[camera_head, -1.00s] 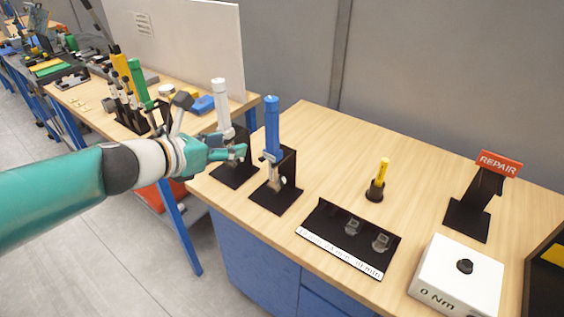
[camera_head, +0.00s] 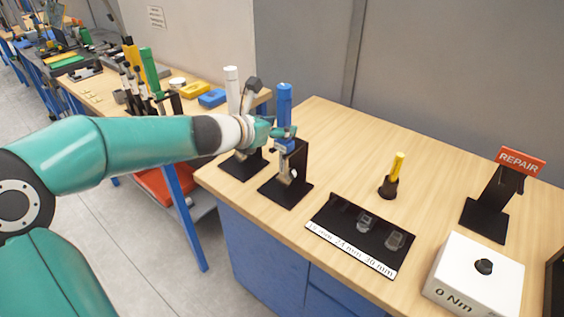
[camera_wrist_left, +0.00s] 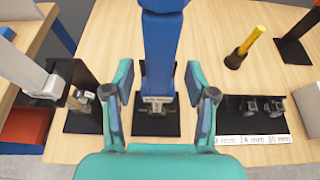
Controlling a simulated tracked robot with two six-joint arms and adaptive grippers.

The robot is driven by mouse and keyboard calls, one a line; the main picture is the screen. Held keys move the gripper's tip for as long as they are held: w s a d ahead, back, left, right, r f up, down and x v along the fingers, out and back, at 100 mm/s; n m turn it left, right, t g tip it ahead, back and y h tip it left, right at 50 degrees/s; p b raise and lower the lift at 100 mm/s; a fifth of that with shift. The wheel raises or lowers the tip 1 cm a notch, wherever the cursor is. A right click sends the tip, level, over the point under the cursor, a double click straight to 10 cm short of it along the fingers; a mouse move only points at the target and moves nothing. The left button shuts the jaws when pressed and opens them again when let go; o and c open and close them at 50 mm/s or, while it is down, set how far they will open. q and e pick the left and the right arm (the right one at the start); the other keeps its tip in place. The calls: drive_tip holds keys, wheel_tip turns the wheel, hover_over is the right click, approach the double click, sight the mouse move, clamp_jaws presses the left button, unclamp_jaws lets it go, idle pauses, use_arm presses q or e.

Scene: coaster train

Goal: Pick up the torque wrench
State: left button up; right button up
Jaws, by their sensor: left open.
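A torque wrench with a blue handle (camera_head: 285,103) stands upright in a black stand (camera_head: 299,188) on the wooden bench. A similar wrench with a white handle (camera_head: 232,90) stands to its left, partly hidden by my arm. In the left wrist view the blue wrench (camera_wrist_left: 160,45) rises between the two open fingers of my left gripper (camera_wrist_left: 159,76), with a gap on each side. The lower parts of the wrench are partly hidden in the head view. My right gripper is not in view.
A black socket tray (camera_head: 325,215) with a size label lies to the right. Behind it stands a yellow-handled tool (camera_head: 398,165) in a black holder. A white box (camera_head: 470,275) reading 0 Nm and a red REPAIR sign (camera_head: 520,161) are further right. The bench's back is clear.

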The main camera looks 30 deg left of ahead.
use_arm(q)
drive_tip(key=x, duration=0.2)
drive_tip(key=shift+w+f, duration=0.2)
drive_tip(key=shift+w, duration=0.15)
clamp_jaws()
drive_tip(key=shift+a+r, duration=0.1)
drive_tip(key=shift+r, duration=0.1)
